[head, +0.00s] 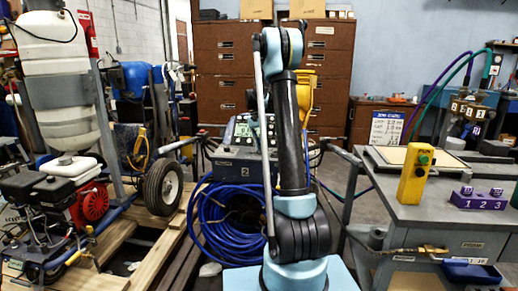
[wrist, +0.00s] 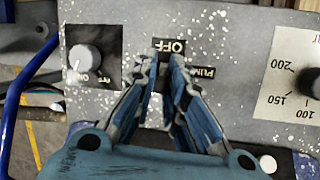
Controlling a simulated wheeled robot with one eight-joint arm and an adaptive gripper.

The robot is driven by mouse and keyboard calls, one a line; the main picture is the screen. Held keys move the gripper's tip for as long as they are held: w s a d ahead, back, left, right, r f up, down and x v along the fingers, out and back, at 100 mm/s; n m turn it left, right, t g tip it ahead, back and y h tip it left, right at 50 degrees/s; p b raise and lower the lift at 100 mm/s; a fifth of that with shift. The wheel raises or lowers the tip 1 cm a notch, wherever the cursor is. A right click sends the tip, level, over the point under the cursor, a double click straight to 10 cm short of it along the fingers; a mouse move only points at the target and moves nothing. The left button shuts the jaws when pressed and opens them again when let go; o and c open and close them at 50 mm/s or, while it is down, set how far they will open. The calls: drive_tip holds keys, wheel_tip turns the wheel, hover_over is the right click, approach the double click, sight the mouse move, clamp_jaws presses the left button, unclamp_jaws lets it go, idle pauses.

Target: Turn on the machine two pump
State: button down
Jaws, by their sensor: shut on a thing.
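The grey machine (head: 240,160) with a control panel and a 2 on its front stands behind my arm in the head view. In the wrist view its speckled panel (wrist: 240,50) shows an OFF label (wrist: 170,47) and a PUMP label (wrist: 203,72). My gripper (wrist: 167,65) has its fingertips at the panel just below the OFF label, left of the PUMP label. It is shut on the pump switch, which is mostly hidden between the fingers, so its position cannot be told. My gripper is hidden behind my arm in the head view.
A white knob (wrist: 85,60) is left of the fingers and a numbered dial (wrist: 297,85) is right. A coiled blue hose (head: 225,225) lies before the machine. A workbench (head: 450,210) with a yellow control box (head: 414,175) is at right, a wheeled engine unit (head: 80,195) at left.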

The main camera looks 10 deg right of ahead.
drive_tip(key=shift+w+a+g, duration=0.15)
drive_tip(key=shift+w+g, duration=0.15)
drive_tip(key=shift+g, duration=0.3)
drive_tip(key=c, duration=1.8)
unclamp_jaws()
drive_tip(key=shift+c, duration=0.2)
drive_tip(key=d+v, duration=0.1)
drive_tip(key=v, duration=1)
drive_tip(key=shift+w+a+r, duration=0.25)
drive_tip(key=shift+a+r, duration=0.1)
drive_tip(key=shift+r, duration=0.05)
